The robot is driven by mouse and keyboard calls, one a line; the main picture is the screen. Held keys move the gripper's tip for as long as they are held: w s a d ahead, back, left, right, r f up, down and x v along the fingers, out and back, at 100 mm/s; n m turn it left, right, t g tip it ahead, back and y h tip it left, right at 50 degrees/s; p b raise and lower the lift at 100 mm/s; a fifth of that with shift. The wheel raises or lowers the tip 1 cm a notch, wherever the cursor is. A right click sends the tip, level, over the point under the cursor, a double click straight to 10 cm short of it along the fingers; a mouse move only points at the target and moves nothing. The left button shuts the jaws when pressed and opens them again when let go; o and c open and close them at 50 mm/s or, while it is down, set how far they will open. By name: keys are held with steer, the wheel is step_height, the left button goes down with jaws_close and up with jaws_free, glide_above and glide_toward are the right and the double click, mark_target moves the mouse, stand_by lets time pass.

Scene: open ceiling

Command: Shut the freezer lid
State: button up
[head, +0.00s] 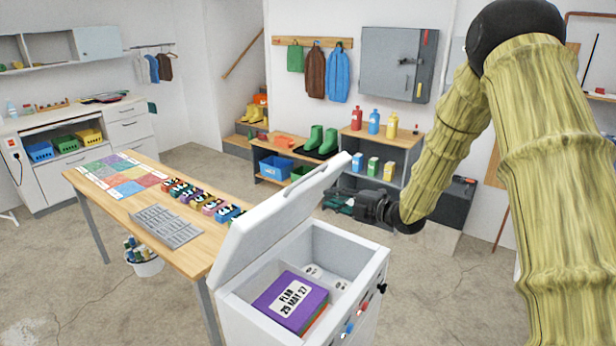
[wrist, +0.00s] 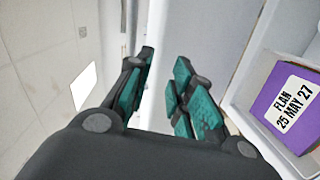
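The white freezer (head: 255,320) stands at the lower middle of the head view, open at the top. Its lid (head: 275,212) is raised and tilted, hinged on the side by the wooden table. A pale panel, apparently the lid (wrist: 205,35), shows beyond the fingers in the wrist view. My gripper (head: 340,203) is at the lid's upper, inner side. Its teal-padded fingers (wrist: 165,62) are apart, with nothing clearly held between them. I cannot tell whether they touch the lid. A purple box (head: 291,301) labelled FLAN lies inside the freezer and also shows in the wrist view (wrist: 290,105).
The wooden table (head: 130,205) with cards, a keyboard-like grey tray (head: 167,226) and several small coloured items stands left of the freezer. A white bucket (head: 146,264) is under it. Shelves (head: 385,150) stand behind. Some floor is clear right of the freezer.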

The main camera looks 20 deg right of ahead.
mark_target(310, 177)
step_height(310, 177, up, 4)
steer(key=w+n+y, duration=0.1)
steer(key=n, duration=0.1)
steer(key=p+x, duration=0.2)
steer(key=x, duration=0.3)
steer(key=p+x, duration=0.2)
steer(key=x, duration=0.3)
steer(key=shift+w+d+p, duration=0.2)
steer(key=shift+d+p, duration=0.05)
steer(key=shift+p, duration=0.05)
jaws_close()
